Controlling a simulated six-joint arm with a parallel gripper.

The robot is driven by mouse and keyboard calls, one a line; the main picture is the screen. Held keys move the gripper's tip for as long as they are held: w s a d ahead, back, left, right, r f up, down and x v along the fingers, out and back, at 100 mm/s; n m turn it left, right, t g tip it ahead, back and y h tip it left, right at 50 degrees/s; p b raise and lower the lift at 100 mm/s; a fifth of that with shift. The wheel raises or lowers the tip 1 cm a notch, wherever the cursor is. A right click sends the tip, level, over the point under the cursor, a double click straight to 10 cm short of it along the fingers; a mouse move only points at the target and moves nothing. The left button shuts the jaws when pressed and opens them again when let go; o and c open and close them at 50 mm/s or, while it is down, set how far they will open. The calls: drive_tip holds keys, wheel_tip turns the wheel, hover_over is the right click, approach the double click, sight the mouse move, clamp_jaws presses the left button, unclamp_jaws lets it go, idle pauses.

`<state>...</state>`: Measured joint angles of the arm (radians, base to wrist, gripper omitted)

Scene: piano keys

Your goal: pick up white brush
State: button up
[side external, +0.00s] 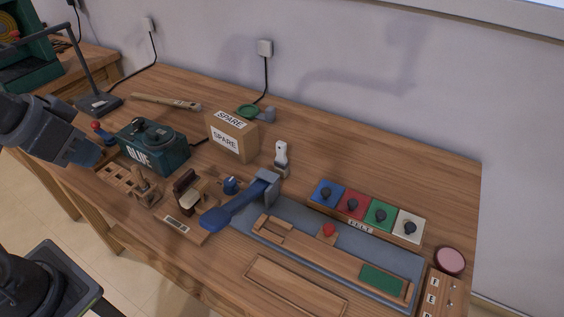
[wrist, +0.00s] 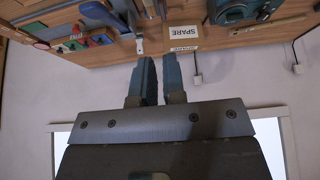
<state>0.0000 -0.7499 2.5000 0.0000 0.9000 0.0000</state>
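A small upright piece with a white top (side external: 281,154) and a grey base stands near the middle of the table, right of the SPARE box; it looks like the white brush. In the wrist view a white-tipped piece (wrist: 139,46) at the top edge appears to be the same thing, upside down.
A blue-handled tool (side external: 235,207) lies in front of the brush. Coloured felt blocks (side external: 352,205) stand to its right. The table behind the brush is mostly clear.

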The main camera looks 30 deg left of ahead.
drive_tip(key=o, duration=0.7)
drive_tip(key=w+d+r+m+g, duration=0.15)
drive_tip(key=w+r+m, duration=0.3)
drive_tip(key=w, duration=0.55)
drive_tip(key=m+g, duration=0.4)
drive_tip(key=m, duration=1)
hover_over(281, 143)
wheel_tip(281, 143, down, 14)
drive_tip(key=f, duration=0.8)
drive_tip(key=shift+s+d+f, duration=0.15)
drive_tip(key=shift+d+f, duration=0.1)
drive_tip(key=shift+w+a+f, duration=0.1)
drive_tip(key=shift+a+f, duration=0.05)
drive_tip(key=shift+f, duration=1.2)
drive_tip(key=shift+w+a+f, duration=0.1)
drive_tip(key=shift+f, duration=1.2)
